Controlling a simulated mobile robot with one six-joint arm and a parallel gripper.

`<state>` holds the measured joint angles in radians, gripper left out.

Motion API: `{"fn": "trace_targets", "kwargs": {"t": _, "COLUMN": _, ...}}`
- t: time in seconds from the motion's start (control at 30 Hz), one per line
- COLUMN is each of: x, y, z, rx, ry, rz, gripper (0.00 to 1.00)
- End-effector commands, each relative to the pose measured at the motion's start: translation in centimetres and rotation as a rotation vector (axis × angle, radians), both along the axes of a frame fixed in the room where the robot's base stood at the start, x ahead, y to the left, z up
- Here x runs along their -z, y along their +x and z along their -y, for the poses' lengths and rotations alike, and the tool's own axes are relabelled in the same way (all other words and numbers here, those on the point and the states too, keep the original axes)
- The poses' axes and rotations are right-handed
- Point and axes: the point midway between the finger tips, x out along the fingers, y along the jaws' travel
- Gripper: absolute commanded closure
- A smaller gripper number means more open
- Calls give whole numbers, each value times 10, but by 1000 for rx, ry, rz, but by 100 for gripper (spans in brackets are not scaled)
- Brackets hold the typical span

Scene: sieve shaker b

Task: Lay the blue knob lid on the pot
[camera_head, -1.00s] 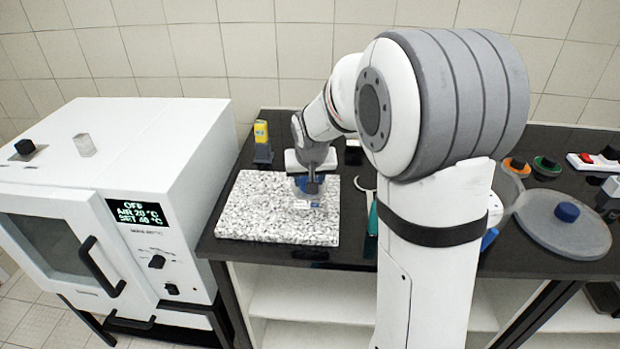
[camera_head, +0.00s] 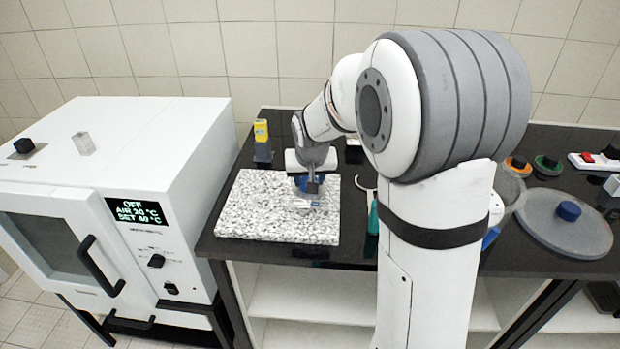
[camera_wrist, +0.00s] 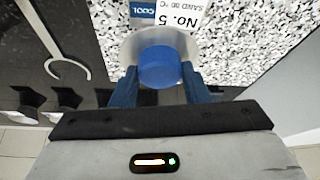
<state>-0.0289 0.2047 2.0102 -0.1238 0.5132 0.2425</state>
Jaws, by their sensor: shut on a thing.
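My gripper (camera_wrist: 155,88) has its blue fingers shut on the blue knob (camera_wrist: 158,67) of a small round lid. The pale grey disc of the lid (camera_wrist: 128,48) shows around the knob in the wrist view. In the head view my gripper (camera_head: 311,190) is low over the speckled slab, near its right part. I cannot make out the pot; anything directly under the lid is hidden, so I cannot tell whether the lid rests on it.
The speckled slab (camera_head: 265,215) is mostly bare to the left. A yellow-topped device (camera_head: 262,140) stands behind it. A white oven (camera_head: 150,180) is at left. A large clear disc with a blue knob (camera_head: 568,211) and smaller orange (camera_head: 515,164) and green (camera_head: 547,163) pieces lie at right.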

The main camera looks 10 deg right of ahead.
Motion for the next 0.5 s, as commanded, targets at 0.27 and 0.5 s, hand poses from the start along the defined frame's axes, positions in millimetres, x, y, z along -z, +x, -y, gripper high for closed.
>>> {"fn": "trace_targets", "kwargs": {"t": 0.27, "x": 0, "y": 0, "z": 0, "rx": 0, "ry": 0, "rz": 0, "gripper": 43}}
{"fn": "trace_targets", "kwargs": {"t": 0.5, "x": 0, "y": 0, "z": 0, "rx": 0, "ry": 0, "rz": 0, "gripper": 33}}
